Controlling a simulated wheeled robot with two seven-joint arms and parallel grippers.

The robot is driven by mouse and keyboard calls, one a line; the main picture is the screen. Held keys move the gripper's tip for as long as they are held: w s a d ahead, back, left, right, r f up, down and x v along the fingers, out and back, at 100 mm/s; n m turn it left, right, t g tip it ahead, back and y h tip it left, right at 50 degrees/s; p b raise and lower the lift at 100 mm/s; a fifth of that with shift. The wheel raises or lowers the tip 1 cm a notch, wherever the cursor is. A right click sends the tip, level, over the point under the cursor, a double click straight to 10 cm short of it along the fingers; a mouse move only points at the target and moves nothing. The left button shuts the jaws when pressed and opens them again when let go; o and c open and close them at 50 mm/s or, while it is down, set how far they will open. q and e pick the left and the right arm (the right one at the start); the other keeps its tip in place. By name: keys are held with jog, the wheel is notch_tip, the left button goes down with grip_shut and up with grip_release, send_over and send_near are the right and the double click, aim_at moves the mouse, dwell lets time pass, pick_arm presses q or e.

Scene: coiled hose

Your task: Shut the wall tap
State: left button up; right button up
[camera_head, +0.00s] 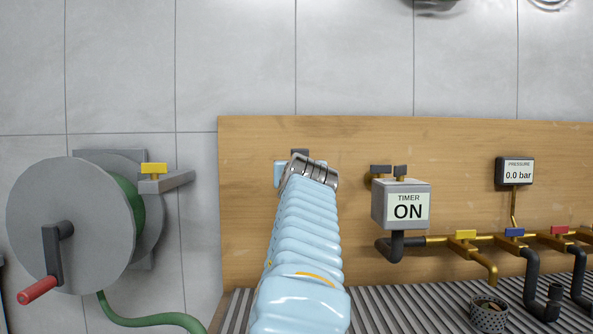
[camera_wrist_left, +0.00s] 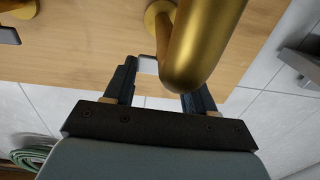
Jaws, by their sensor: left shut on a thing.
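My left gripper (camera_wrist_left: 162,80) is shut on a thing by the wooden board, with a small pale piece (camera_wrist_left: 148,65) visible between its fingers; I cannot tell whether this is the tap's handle. A thick brass pipe (camera_wrist_left: 195,50), apparently part of the wall tap, passes close over the fingers and hides part of the grip. In the head view my light-blue left arm reaches up from the bottom centre to the board and covers what is behind it. The fingers are not clear there. My right gripper is not in view.
A timer box (camera_head: 408,206) reading ON hangs right of the arm. A gauge (camera_head: 515,171) reads 0.0 bar. A brass manifold with a yellow tap (camera_head: 466,234), blue tap (camera_head: 514,232) and red tap (camera_head: 560,230) runs right. A hose reel (camera_head: 68,225) stands left.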

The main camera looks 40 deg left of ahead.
pick_arm(q)
jog(key=shift+m+t+h, duration=0.4)
jog(key=o, duration=1)
jog(key=shift+o, duration=0.2)
jog(key=shift+s, duration=0.1)
jog(key=shift+s+d, duration=0.2)
jog(key=shift+d, duration=0.05)
jog(key=b+v, duration=0.3)
jog(key=v, duration=1)
